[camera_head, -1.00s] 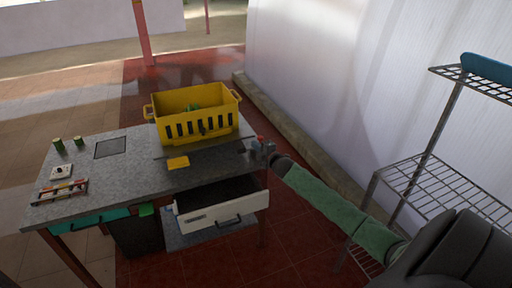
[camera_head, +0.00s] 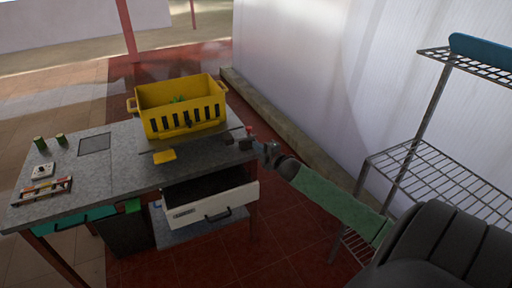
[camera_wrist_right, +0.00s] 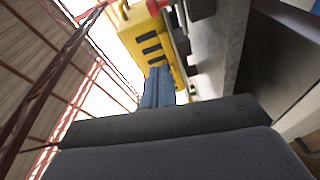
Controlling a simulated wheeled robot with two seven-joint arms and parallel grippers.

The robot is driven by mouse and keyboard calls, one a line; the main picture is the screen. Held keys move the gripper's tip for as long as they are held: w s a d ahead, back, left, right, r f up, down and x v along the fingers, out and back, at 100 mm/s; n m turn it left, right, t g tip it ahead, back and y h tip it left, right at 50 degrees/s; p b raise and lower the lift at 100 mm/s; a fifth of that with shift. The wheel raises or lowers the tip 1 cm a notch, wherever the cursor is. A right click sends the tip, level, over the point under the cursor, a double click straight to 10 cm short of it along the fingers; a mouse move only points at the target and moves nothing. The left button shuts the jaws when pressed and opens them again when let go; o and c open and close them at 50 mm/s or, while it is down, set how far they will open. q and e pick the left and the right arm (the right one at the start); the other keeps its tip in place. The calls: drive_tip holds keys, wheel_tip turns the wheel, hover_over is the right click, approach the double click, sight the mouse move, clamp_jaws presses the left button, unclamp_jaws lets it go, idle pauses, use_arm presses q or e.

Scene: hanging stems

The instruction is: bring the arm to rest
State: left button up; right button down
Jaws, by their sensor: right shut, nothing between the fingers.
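My right arm comes in from the lower right of the head view in a green sleeve. Its gripper (camera_head: 268,150) is at the right end of the grey table, close to the table's edge. In the right wrist view the fingers (camera_wrist_right: 157,88) are together with nothing between them, and the yellow crate (camera_wrist_right: 146,38) shows beyond them. My left gripper is not in view.
The grey table (camera_head: 95,172) carries the yellow crate (camera_head: 183,108) with something green inside. A white drawer (camera_head: 212,203) stands open below its right end. A wire shelf (camera_head: 440,185) stands at the right, and a pale wall (camera_head: 310,80) runs behind.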

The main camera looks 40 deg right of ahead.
idle(0.6)
drive_tip(key=s+d+f+m+g+h, duration=0.2)
drive_tip(key=d+f+m+g+h, duration=0.25)
drive_tip(key=f+m, duration=0.4)
drive_tip(key=s+a+f+m+g, duration=0.25)
drive_tip(key=s+a+f, duration=0.25)
drive_tip(key=f, duration=0.5)
drive_tip(key=s+a+f+m+g, duration=0.2)
drive_tip(key=s+a+f+g, duration=0.3)
drive_tip(key=f, duration=0.5)
drive_tip(key=s+a+f+g+y, duration=0.1)
drive_tip(key=s+a+f, duration=0.5)
drive_tip(key=s+a, duration=0.4)
drive_tip(key=s+a+f+m+g+y, duration=0.1)
drive_tip(key=s+a+f+g+y, duration=0.1)
drive_tip(key=s+a+f, duration=0.5)
drive_tip(key=s+a+f+g+y, duration=0.1)
drive_tip(key=s+a+f, duration=0.6)
drive_tip(key=s+a, duration=0.7)
drive_tip(key=a+y, duration=0.1)
drive_tip(key=a, duration=0.2)
drive_tip(key=shift+s+f, duration=0.15)
drive_tip(key=shift+s, duration=0.1)
